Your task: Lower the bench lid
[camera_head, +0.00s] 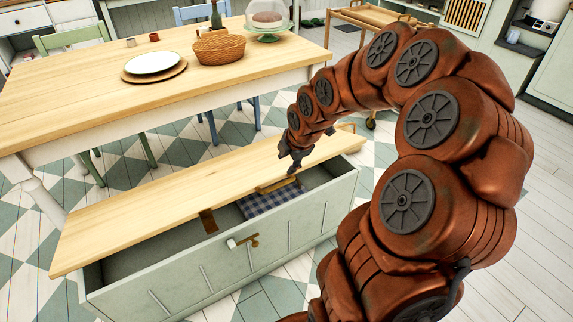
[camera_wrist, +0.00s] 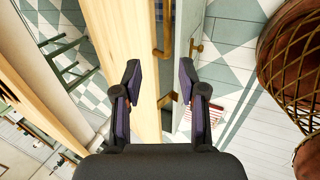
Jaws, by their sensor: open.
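The storage bench (camera_head: 215,268) is a pale green box on the floor with a light wooden lid (camera_head: 185,190). The lid stands partly raised, and a gap along the front shows the inside with a blue checked cloth (camera_head: 268,200). A handle (camera_head: 277,184) sits at the lid's front edge. My gripper (camera_head: 294,164) is at the lid's right part, close to the handle. In the wrist view my gripper (camera_wrist: 160,88) is open, with the lid (camera_wrist: 132,55) edge showing between its fingers and the bench (camera_wrist: 184,55) front to the right. I cannot tell whether it touches the lid.
A wooden table (camera_head: 110,90) stands behind the bench, with a plate (camera_head: 152,63), a basket (camera_head: 219,48) and a cake stand (camera_head: 267,18). Chairs stand around it. A wooden cart (camera_head: 375,22) is at the back.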

